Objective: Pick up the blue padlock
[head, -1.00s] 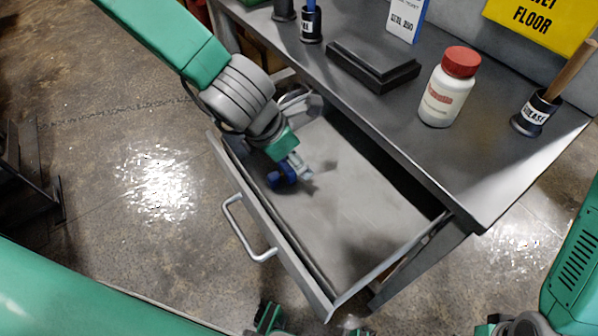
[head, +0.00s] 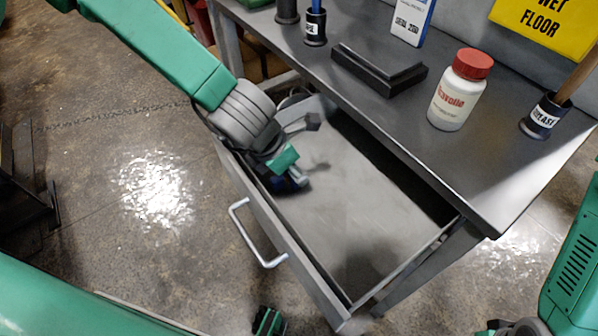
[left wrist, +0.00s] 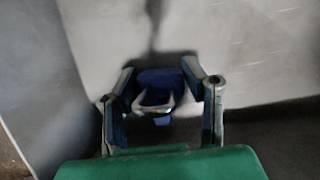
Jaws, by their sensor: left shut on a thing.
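The blue padlock (left wrist: 158,88) sits between the two fingers of my left gripper (left wrist: 160,90) in the left wrist view, with its shackle toward the palm. My left gripper is shut on it. In the head view, my left gripper (head: 296,182) reaches down into the open drawer (head: 345,205) near its front left corner. The padlock is mostly hidden there, with only some dark blue showing. Whether it touches the drawer floor is hard to tell.
The drawer's front with its handle (head: 255,235) and side walls surround my left gripper. The grey workbench (head: 455,165) above holds a white bottle with a red cap (head: 458,92), a black block (head: 378,72) and cups. The rest of the drawer floor looks clear.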

